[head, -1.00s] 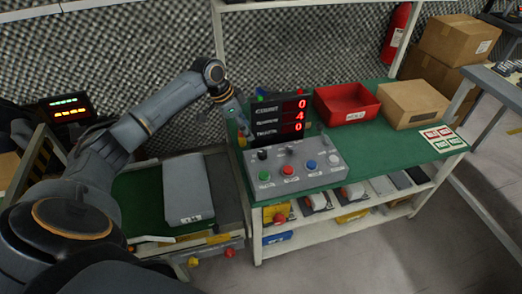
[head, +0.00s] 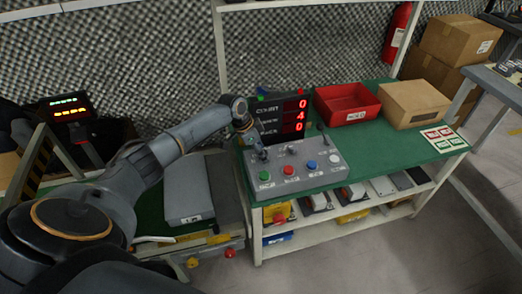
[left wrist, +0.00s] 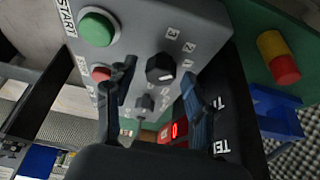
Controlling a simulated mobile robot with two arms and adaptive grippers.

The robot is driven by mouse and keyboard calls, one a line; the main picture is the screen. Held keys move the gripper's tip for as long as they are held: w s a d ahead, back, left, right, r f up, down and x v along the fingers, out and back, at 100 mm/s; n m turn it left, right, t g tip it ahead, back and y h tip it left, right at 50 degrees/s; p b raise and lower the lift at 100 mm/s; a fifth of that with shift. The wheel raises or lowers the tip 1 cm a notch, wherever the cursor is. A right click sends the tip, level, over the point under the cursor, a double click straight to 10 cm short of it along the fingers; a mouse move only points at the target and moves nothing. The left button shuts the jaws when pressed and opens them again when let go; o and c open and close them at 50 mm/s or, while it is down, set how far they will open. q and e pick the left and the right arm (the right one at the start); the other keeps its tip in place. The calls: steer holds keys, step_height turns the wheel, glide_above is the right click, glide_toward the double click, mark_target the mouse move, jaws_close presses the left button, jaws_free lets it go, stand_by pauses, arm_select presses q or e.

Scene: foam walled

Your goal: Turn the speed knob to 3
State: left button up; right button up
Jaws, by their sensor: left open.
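The grey control box (head: 318,178) stands on the green bench. In the left wrist view a black knob (left wrist: 160,68) with a pale pointer mark sits on its panel, with small number labels around it. My left gripper (head: 260,153) is over the left end of the box and hides this knob in the head view. In the left wrist view the open left gripper (left wrist: 157,75) has one finger on each side of the knob, seemingly without touching it. My right gripper is not in view.
On the box are green (head: 265,176), red (head: 288,170) and blue (head: 311,165) buttons. A second small black control (left wrist: 145,103) is near the knob. A display (head: 294,118) with red digits stands behind. A red bin (head: 345,102) and cardboard box (head: 412,103) are right.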

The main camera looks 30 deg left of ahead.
arm_select(q)
jaws_close()
steer(key=shift+r+n+p, duration=0.15)
steer(key=shift+n+p, duration=0.15)
steer(key=shift+p, duration=0.25)
steer(key=n+y+p, duration=0.1)
steer(key=n+p, duration=0.1)
steer(key=p, duration=0.2)
steer(key=n+y+p, duration=0.1)
steer(key=n+p, duration=0.2)
steer(key=shift+s+d+r+t+p, duration=0.1)
steer(key=shift+d+r+t+p, duration=0.1)
steer(key=shift+t+p, duration=0.2)
steer(key=n+p, duration=0.1)
steer(key=n+y+p, duration=0.1)
steer(key=shift+f+n, duration=0.2)
steer(key=shift+n, duration=0.1)
steer(key=shift+f+n+p, duration=0.1)
steer(key=shift+n+p, duration=0.4)
steer(key=shift+p, duration=0.1)
jaws_free()
